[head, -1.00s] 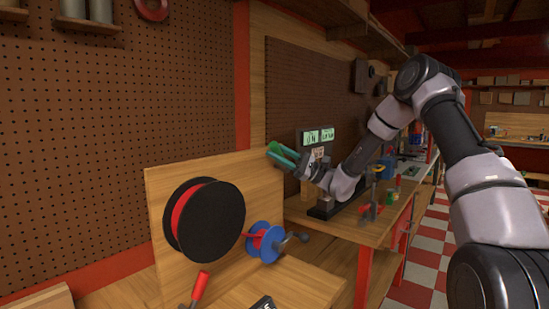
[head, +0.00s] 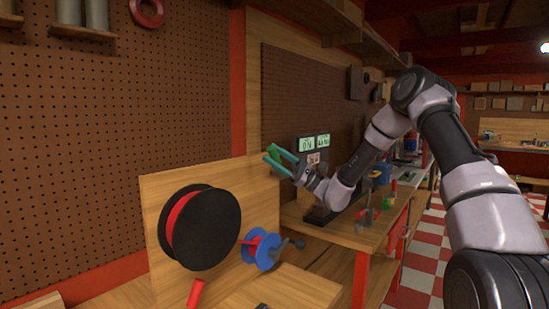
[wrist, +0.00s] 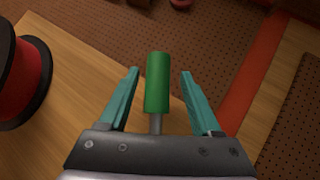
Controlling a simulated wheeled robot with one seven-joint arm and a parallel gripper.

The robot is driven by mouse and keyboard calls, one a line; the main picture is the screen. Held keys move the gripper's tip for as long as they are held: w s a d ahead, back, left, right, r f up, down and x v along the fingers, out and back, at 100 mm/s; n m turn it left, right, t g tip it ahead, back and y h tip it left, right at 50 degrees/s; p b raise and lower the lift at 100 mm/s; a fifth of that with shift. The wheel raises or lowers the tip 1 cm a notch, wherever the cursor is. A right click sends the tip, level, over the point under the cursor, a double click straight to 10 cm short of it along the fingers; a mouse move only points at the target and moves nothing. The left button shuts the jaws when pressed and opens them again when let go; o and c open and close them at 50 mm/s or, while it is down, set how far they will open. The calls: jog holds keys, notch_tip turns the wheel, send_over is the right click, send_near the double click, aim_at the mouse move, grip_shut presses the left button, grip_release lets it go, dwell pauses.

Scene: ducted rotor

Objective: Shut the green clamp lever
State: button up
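The clamp lever's green grip (wrist: 157,84) stands in the middle of the wrist view, on a short grey rod. My gripper (wrist: 160,75) has its two teal fingers apart, one on each side of the grip. A gap shows between the grip and each finger, so neither seems to touch it. In the head view my gripper (head: 275,161) is at the upper right edge of the upright wooden board, with green between its fingers. The clamp's body and the lever's lower end are hidden by my gripper.
A black spool with a red core (head: 200,228) and a smaller blue spool (head: 262,250) are mounted on the wooden board (head: 160,190). A red handle (head: 195,293) stands below them. Two lit displays (head: 314,142) are behind my gripper. A pegboard wall (head: 90,130) is at left.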

jog(key=v, duration=1)
jog(key=shift+d+f, duration=0.25)
jog(key=shift+d, duration=0.05)
jog(key=s+a+r+n+g+h, duration=0.1)
jog(key=s+n+g+h, duration=0.25)
jog(key=s+h, duration=0.4)
jog(key=s+a+r+n+g+h, duration=0.1)
jog(key=s+r+n+g+h, duration=0.25)
jog(key=s, duration=0.65)
jog(key=s+d+r+t+h, duration=0.3)
jog(key=s+d+t+h, duration=0.2)
jog(key=d, duration=0.3)
jog(key=s+d+r+t+h, duration=0.3)
jog(key=s+d+t+h, duration=0.3)
jog(key=d, duration=0.3)
jog(key=shift+s+d+r+n+t+h, duration=0.3)
jog(key=shift+s+d+n+t, duration=0.1)
jog(key=shift+s+t, duration=0.25)
jog(key=shift+w, duration=0.1)
